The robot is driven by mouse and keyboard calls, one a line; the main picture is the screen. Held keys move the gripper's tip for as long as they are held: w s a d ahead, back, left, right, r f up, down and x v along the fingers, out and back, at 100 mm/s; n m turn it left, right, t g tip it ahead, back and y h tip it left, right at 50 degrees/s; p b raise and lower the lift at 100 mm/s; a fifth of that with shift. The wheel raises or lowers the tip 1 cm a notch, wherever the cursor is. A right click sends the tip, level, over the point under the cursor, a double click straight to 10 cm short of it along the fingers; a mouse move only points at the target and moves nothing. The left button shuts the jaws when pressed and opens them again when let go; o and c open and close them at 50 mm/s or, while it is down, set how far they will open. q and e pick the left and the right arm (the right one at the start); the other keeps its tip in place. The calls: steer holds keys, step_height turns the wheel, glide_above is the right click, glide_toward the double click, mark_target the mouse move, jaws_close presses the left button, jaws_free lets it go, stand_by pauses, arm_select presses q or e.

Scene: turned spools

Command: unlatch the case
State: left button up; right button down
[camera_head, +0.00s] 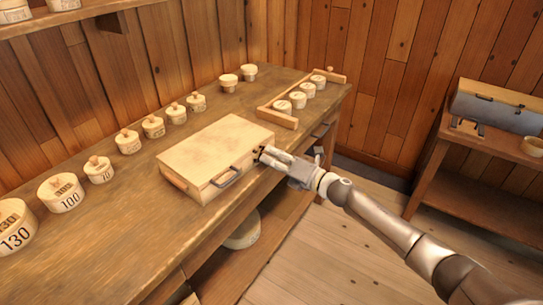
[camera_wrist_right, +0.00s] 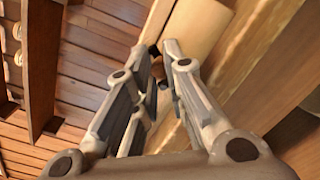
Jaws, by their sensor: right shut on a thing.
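The pale wooden case (camera_head: 214,150) lies closed and flat on the workbench. A dark grey handle (camera_head: 227,177) is on its front face, and a brown grip shows at its left end. My right gripper (camera_head: 261,154) is at the right part of the case's front face, shut on the small dark latch there. The fingers mostly hide the latch. In the wrist view, the fingertips (camera_wrist_right: 162,50) are close together against the pale case (camera_wrist_right: 195,28). My left gripper is not in view.
The case lies on the workbench (camera_head: 130,215). Several pale lidded, turned pots, some numbered, such as one marked 100 (camera_head: 61,193), line its back and left. A wooden rack (camera_head: 279,117) with small pots stands to the right. A side table (camera_head: 470,155) bears a grey-blue box.

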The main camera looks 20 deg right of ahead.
steer(key=shift+w+d+f+m+p, duration=0.15)
steer(key=shift+f+m, duration=0.2)
steer(key=shift+m, duration=0.75)
steer(key=shift+s+d+f+m+p, duration=0.15)
steer(key=shift+f+m, duration=0.15)
steer(key=shift+m, duration=0.8)
steer(key=shift+w+a, duration=0.1)
steer(key=c, duration=1.4)
jaws_free()
